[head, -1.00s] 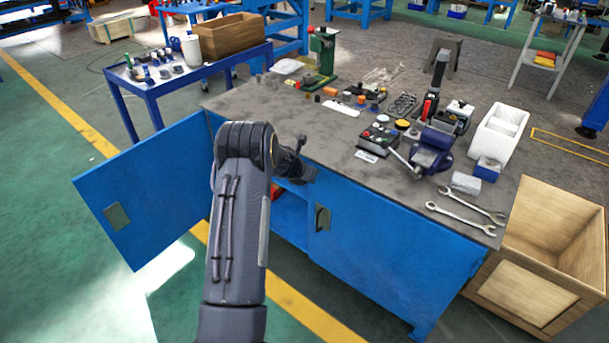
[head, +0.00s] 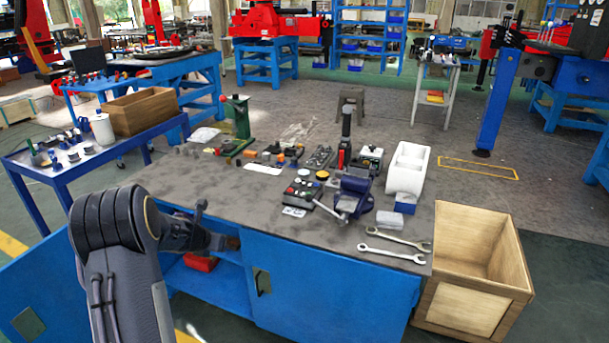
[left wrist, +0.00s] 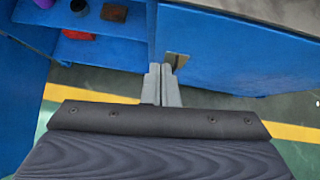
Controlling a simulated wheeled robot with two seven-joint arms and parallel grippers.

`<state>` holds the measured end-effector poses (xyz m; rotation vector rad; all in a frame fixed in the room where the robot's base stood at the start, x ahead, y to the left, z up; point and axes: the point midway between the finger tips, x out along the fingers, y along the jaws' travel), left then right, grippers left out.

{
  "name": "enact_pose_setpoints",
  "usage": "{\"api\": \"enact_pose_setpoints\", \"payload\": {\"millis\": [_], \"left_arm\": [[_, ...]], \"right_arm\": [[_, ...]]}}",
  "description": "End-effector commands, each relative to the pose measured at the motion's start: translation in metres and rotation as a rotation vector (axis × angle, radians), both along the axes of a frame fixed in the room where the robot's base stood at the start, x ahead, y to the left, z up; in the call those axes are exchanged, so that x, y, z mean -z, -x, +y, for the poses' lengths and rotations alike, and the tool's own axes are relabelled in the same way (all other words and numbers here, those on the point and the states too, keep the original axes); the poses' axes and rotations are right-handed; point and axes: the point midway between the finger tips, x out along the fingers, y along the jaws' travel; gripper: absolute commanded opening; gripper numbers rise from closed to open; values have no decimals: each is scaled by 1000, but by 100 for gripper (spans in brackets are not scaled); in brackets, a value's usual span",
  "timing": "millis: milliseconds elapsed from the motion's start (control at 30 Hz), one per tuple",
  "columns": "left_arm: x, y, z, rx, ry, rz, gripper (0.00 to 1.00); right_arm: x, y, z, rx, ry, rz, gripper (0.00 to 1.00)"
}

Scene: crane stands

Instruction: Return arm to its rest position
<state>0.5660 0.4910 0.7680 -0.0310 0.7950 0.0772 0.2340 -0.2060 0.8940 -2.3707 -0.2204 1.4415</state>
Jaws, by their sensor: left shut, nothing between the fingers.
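My left arm comes in at the lower left of the head view, in front of the blue cabinet (head: 330,285). In the left wrist view my left gripper (left wrist: 161,84) is shut and empty, its two grey fingers together. They appear close to the handle (left wrist: 178,62) of the closed right door; I cannot tell whether they touch it. In the head view the fingertips are hard to make out beside the cabinet opening. The left door (head: 40,290) stands open. A red object (head: 200,262) lies on the shelf inside. My right gripper is in neither view.
The grey worktop (head: 215,200) carries a vise (head: 352,197), wrenches (head: 395,248) and several small items. A wooden crate (head: 465,305) stands at the right. A blue cart (head: 70,170) stands at the left. Open floor lies behind the bench.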

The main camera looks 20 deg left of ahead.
Motion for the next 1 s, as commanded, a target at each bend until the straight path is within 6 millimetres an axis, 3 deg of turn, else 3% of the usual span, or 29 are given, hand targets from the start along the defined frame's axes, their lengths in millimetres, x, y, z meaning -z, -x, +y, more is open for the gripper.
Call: {"api": "enact_pose_setpoints", "payload": {"millis": [167, 267, 333, 400, 467, 600, 700, 800, 933, 967, 1000], "left_arm": [[-15, 0, 0, -54, 31, -28, 0], [-58, 3, -1, -235, 145, -111, 0], [-103, 14, -3, -452, 305, -203, 0], [-150, 36, -11, -722, 533, -296, 0], [-181, 62, -23, -953, 753, -352, 0], [-221, 135, -73, -1462, 1272, -361, 0], [-229, 191, -125, -1806, 1592, -255, 0], [-229, 240, -178, -2105, 1806, -85, 0], [-227, 290, -236, -2413, 1935, 149, 0], [-226, 299, -246, 2457, -1937, -196, 0], [-225, 309, -258, 2427, -1873, -243, 0]], "right_arm": [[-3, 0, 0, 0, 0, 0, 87], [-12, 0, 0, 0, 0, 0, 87], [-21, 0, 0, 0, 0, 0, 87], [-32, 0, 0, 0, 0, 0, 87], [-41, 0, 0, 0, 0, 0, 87], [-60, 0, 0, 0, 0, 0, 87], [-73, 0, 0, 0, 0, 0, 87], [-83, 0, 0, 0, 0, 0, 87], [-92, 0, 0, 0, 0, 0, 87], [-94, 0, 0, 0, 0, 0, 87], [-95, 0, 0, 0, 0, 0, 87]]}}
